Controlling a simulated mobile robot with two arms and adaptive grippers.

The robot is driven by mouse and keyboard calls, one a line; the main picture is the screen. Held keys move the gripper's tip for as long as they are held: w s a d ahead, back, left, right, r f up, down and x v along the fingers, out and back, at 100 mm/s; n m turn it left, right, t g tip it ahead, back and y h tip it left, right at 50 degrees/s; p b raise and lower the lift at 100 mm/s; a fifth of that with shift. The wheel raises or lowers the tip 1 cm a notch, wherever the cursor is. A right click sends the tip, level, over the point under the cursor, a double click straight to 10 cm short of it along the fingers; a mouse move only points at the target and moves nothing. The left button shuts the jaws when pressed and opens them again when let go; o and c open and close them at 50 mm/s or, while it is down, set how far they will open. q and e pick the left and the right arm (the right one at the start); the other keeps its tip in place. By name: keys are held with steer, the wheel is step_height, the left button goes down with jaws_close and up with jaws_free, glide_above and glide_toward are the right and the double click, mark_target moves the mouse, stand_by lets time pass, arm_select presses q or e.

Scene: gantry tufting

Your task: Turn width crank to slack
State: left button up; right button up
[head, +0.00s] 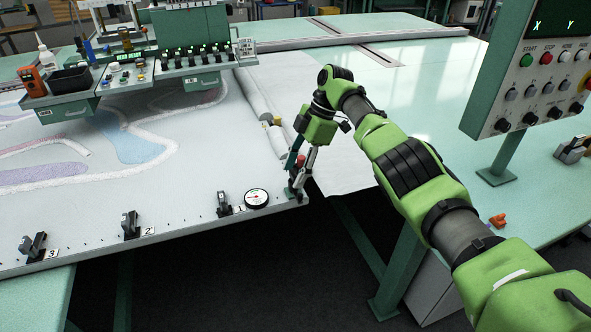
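My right gripper (297,177) points down at the near right corner of the white tufting frame (180,232). A small red part (300,160), probably the crank's knob, shows between its two fingers. Below it a dark fitting, probably the width crank's base, sits on the corner of the frame and is mostly hidden by the fingers. I cannot tell whether the fingers touch the knob or are closed on it. A round white dial gauge (256,198) lies just left of the gripper on the frame's front edge. My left gripper is not in view.
Dark clamps numbered 1 (224,204), 2 (130,225) and 3 (33,246) line the front edge. The tufting head (190,62) stands over the cloth at the back left. A control panel (530,75) rises at right. The green table (440,80) is mostly clear.

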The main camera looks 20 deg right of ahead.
steer(key=v, duration=0.7)
steer(key=shift+r, duration=0.2)
steer(key=shift+d, duration=0.1)
stand_by(0.4)
